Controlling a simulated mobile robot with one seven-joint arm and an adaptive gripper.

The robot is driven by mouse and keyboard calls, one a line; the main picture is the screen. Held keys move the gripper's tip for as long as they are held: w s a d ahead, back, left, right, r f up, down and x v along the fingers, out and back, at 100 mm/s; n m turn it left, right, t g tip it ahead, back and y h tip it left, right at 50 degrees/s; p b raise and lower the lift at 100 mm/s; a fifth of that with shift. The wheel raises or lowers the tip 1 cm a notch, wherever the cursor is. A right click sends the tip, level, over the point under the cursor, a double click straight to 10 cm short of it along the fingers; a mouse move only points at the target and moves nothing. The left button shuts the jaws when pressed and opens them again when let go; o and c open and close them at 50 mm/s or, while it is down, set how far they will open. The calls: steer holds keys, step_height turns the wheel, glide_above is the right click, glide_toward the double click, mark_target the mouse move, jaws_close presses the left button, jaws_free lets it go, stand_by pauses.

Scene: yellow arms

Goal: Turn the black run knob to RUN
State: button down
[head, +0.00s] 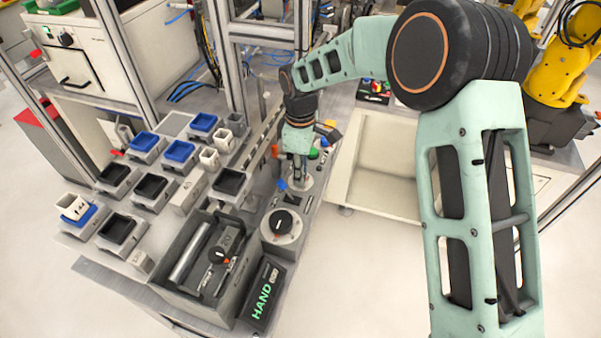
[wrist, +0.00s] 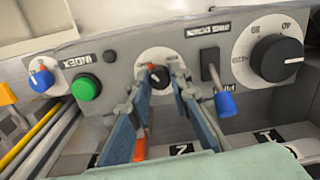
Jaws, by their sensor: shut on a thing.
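A small black knob (wrist: 159,80) sits on a pale round plate on the grey panel (head: 299,200), with an orange-red mark at its edge. I take it for the run knob; I cannot read its own label. My gripper (wrist: 161,84) has its two fingertips on either side of the knob and is shut on it. In the head view my gripper (head: 300,173) points down at the panel and hides most of the knob. A larger black dial (wrist: 276,58) with a lettered white plate is to the right in the wrist view and nearer in the head view (head: 282,223).
Close by are a blue-tipped toggle lever (wrist: 225,103), a green button (wrist: 86,87) and a blue selector (wrist: 42,79). A grey open box (head: 190,285) and several small trays are left of the panel. A cream bin (head: 347,165) is right of it.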

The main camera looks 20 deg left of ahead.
steer(key=m+b, duration=0.2)
steer(key=m, duration=0.2)
steer(key=shift+f, duration=0.1)
steer(key=m+b, duration=0.1)
steer(key=m, duration=0.3)
steer(key=shift+m, duration=0.4)
steer(key=m+b, duration=0.1)
steer(key=m, duration=0.2)
steer(key=shift+m, duration=0.3)
steer(key=m, duration=0.4)
steer(key=shift+b, duration=0.3)
steer(key=c, duration=1.8)
jaws_free()
steer(key=shift+o, duration=0.2)
steer(key=shift+r, duration=0.2)
